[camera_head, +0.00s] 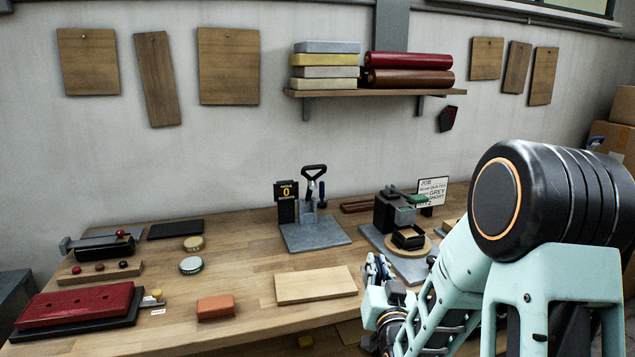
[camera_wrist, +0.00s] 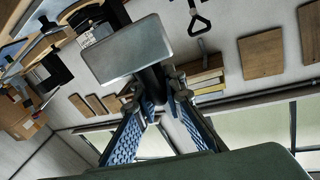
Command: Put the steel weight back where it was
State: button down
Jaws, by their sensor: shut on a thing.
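My gripper (camera_head: 378,268) is over the front of the bench, right of the pale wooden board, in the head view. In the wrist view its two blue mesh fingers (camera_wrist: 158,92) are closed around a dark post-like part. A grey metal block (camera_wrist: 127,50), which looks like the steel weight, shows just beyond the fingertips and appears joined to that part. I cannot pick out the weight in the head view; the gripper and arm may hide it. What lies directly beneath it is not visible.
The pale board (camera_head: 316,285) lies left of my gripper. Behind it stand a lever press (camera_head: 312,232) on a grey plate and a black fixture (camera_head: 390,212) with a job card (camera_head: 433,190). An orange block (camera_head: 215,306) and red pad (camera_head: 75,304) are left. Bare bench lies between.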

aim_at(377, 262)
notch_tip(377, 262, up, 10)
jog(key=p, duration=0.8)
jog(key=shift+r, duration=0.1)
jog(key=shift+w+a, duration=0.15)
jog(key=shift+w, duration=0.05)
